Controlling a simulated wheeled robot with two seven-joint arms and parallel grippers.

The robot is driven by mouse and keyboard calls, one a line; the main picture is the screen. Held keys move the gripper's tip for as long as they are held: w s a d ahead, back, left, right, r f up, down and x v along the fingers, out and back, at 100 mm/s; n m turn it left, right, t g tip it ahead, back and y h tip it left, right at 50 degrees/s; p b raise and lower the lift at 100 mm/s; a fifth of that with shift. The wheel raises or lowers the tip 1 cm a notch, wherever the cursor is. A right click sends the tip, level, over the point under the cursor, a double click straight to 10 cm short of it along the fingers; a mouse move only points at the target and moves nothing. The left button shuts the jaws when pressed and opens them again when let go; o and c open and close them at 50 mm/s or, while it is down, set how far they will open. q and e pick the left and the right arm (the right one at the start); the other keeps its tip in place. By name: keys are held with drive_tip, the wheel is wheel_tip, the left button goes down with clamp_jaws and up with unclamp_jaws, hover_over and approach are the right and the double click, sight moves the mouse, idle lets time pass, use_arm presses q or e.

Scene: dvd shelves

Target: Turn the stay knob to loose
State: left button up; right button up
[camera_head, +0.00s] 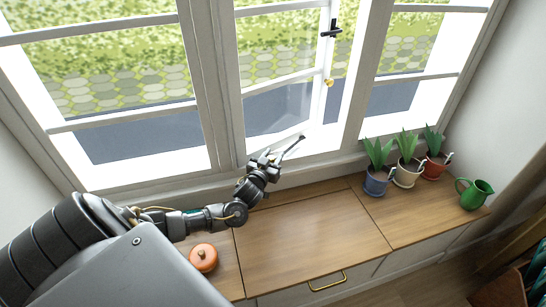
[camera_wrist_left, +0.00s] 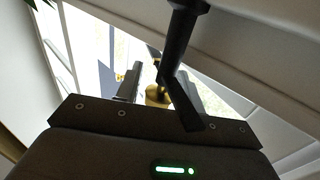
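The stay knob (camera_wrist_left: 156,96) is a small brass piece that shows between my left gripper's fingers in the left wrist view. A dark bar, apparently the stay (camera_wrist_left: 181,95), passes in front of it and partly covers it. In the head view, a dark bar (camera_head: 291,147) slants up right from my left gripper (camera_head: 272,157), at the foot of the middle window; the knob cannot be made out there. My left gripper (camera_wrist_left: 160,90) is open, its fingers on either side of the knob with gaps showing. Contact is not clear. My right gripper is out of view.
The open casement (camera_head: 324,75) has a black handle (camera_head: 331,30) and a brass fitting (camera_head: 329,82). Below is a wooden bench top (camera_head: 310,235), mostly clear.

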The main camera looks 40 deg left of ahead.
use_arm(q)
drive_tip(key=c, duration=0.7)
drive_tip(key=shift+y, duration=0.3)
